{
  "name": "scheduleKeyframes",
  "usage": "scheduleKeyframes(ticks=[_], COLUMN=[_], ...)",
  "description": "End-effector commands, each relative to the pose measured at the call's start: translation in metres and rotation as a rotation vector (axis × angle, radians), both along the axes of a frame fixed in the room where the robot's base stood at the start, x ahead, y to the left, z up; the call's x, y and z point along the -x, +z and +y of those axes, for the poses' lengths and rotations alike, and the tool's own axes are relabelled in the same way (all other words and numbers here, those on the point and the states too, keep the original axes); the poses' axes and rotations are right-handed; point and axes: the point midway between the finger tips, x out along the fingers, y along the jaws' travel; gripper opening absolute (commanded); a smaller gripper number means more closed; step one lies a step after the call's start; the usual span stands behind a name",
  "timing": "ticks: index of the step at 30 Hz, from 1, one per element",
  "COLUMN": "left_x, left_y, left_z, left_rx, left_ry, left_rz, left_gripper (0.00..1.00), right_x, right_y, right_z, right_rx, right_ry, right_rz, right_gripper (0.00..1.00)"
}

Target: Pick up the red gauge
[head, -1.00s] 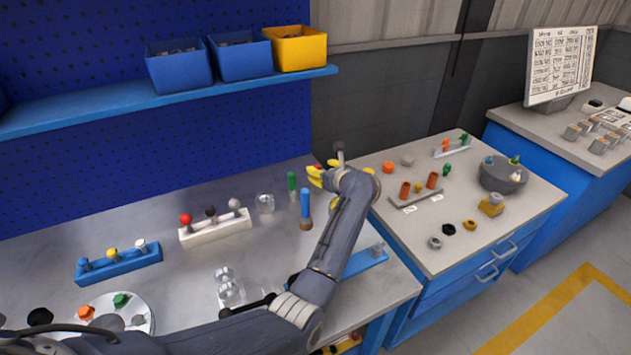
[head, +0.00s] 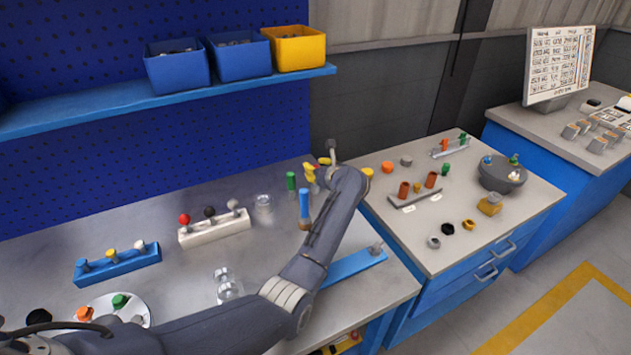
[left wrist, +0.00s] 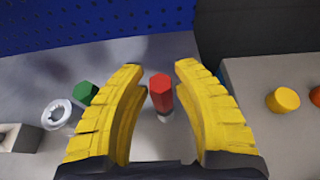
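The red gauge (left wrist: 160,90) stands upright in the left wrist view, with a red six-sided top, a dark red body and a pale lower end. It shows between the two yellow fingers of my left gripper (left wrist: 160,75), which are open with a gap on each side of it. In the head view my left gripper (head: 317,171) is at the far right corner of the metal bench, fingers pointing down. The gauge cannot be made out clearly there. My right gripper is not in view.
A green-topped piece (head: 291,181) and a blue-handled piece (head: 304,205) stand close to my left gripper. A white rack (head: 215,229) is further left. A yellow cylinder (left wrist: 283,100) sits on the neighbouring bench.

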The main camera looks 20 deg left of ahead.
Motion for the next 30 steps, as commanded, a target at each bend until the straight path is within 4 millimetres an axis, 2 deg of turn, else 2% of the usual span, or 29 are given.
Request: scheduleKeyframes(ticks=[1,6,7,25,30], left_x=[0.0,0.0,0.0,0.0,-0.001], left_y=[0.0,0.0,0.0,0.001,0.016], left_z=[0.0,0.0,0.0,0.0,0.0], left_rx=[0.0,0.0,0.0,0.0,0.001], left_ry=[0.0,0.0,0.0,0.0,0.001], left_rz=[0.0,0.0,0.0,-0.001,-0.005], left_gripper=[0.21,0.01,0.0,0.0,0.0], right_x=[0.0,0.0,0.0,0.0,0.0], right_y=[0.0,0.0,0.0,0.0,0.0], right_z=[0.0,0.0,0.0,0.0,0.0], right_rx=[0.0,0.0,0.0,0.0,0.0], right_ry=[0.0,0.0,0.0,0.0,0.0], right_rz=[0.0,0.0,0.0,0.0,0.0], right_gripper=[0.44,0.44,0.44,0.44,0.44])
